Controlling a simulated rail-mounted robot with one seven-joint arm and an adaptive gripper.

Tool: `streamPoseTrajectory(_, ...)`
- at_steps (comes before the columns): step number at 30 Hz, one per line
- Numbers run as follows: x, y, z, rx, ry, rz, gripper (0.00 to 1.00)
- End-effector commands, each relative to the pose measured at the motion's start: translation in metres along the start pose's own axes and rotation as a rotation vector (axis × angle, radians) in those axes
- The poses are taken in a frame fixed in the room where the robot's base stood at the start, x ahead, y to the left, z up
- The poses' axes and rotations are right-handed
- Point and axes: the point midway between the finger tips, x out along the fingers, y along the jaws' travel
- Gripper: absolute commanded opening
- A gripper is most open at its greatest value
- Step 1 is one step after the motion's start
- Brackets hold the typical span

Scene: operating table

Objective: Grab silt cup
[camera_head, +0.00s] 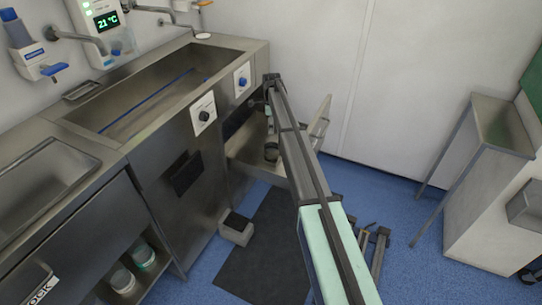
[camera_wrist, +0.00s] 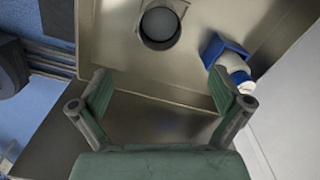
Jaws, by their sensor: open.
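A round dark-rimmed opening with a grey round inside, which looks like the silt cup (camera_wrist: 160,24), sits in a metal tray-like compartment (camera_wrist: 110,40) at the top of the wrist view. A dark round cup shape (camera_head: 271,152) shows in the head view inside the open compartment of the steel unit, partly behind my arm. My gripper (camera_wrist: 160,88) is open and empty. Its two green fingers are spread apart, below the round piece in the wrist view and not touching it. In the head view my arm hides most of the gripper.
A blue-and-white bottle-like item (camera_wrist: 233,66) lies close to the right finger in the wrist view. The steel sink counter (camera_head: 130,150) runs along the left, with a small grey pedal box (camera_head: 236,230) on the floor. A steel side stand (camera_head: 500,125) stands at right.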

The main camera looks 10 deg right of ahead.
Motion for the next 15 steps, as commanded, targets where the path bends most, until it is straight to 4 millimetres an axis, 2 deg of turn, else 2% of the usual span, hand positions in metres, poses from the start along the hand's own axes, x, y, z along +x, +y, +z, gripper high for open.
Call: streamPoseTrajectory(15, 0.093, 0.001, 0.000, 0.001, 0.000, 0.002, 1.00)
